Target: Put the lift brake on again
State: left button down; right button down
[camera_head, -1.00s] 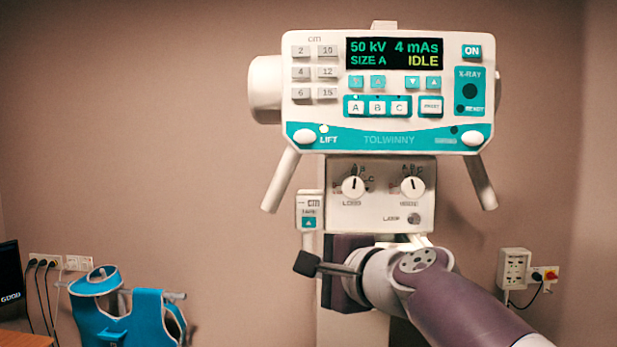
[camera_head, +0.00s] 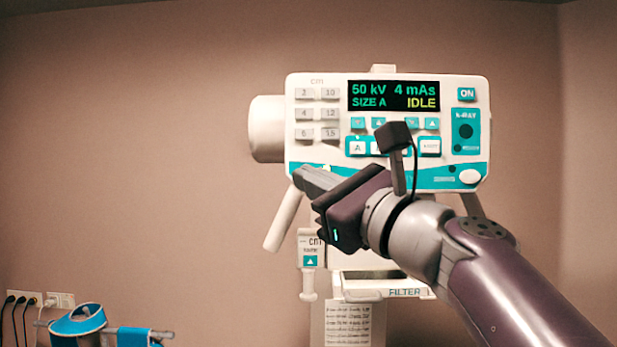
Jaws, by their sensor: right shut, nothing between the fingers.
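The white and teal control panel (camera_head: 400,185) faces me, its display (camera_head: 394,96) reading 50 kV, 4 mAs, SIZE A and IDLE. My right gripper (camera_head: 303,179) is shut and empty, its fingers pointing left at the panel's lower left corner. The fingers cover the place of the white LIFT button and its label; I cannot tell whether they touch. The lamp beside LIFT is mostly hidden behind the gripper. A matching white button (camera_head: 470,176) shows at the panel's lower right. My left gripper is out of view.
Slanted white handles, one at the left (camera_head: 284,218), hang below the panel. A hand switch (camera_head: 310,248) hangs under it, above a FILTER ledge (camera_head: 404,292). A blue apron (camera_head: 80,320) is at lower left. The wall left of the panel is clear.

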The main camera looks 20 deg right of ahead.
jog(key=w+d+p, duration=0.1)
jog(key=w+d, duration=0.1)
jog(key=w, duration=0.6)
jog(key=shift+w+d+p, duration=0.2)
jog(key=shift+p, duration=0.15)
dwell(1.7)
jog(key=shift+w+d, duration=0.1)
jog(key=shift+w, duration=0.3)
jog(key=shift+w+d, duration=0.1)
jog(key=shift+w, duration=0.25)
dwell(0.7)
jog(key=shift+s, duration=0.15)
jog(key=shift+s+a, duration=0.25)
jog(key=shift+s, duration=0.4)
